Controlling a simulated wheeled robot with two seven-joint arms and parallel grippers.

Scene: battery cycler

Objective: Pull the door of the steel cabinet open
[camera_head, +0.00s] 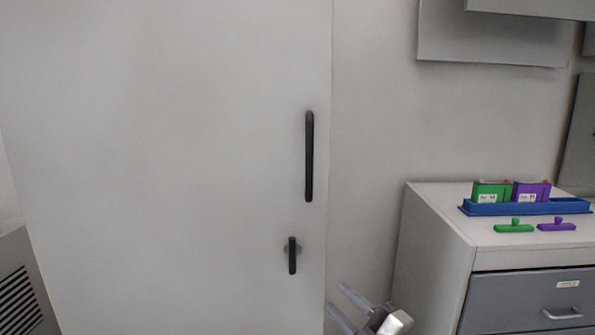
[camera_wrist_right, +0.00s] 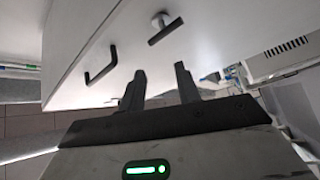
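The steel cabinet door (camera_head: 170,150) is a large pale grey panel, and it looks closed. A long black vertical handle (camera_head: 309,156) is near its right edge, with a small black lever (camera_head: 292,255) below. My right gripper (camera_head: 336,297) is at the bottom of the head view, to the lower right of the lever and apart from both. In the right wrist view its fingers (camera_wrist_right: 160,71) are spread, with nothing between them. There the long handle (camera_wrist_right: 100,66) and the lever (camera_wrist_right: 166,29) stand on the door beyond the fingertips. My left gripper is not in view.
A drawer cabinet (camera_head: 435,250) stands at the right. On it are a blue tray (camera_head: 525,208) with green and purple boxes, plus a green piece (camera_head: 514,227) and a purple piece (camera_head: 556,225). A vented grey box (camera_head: 20,285) is at lower left.

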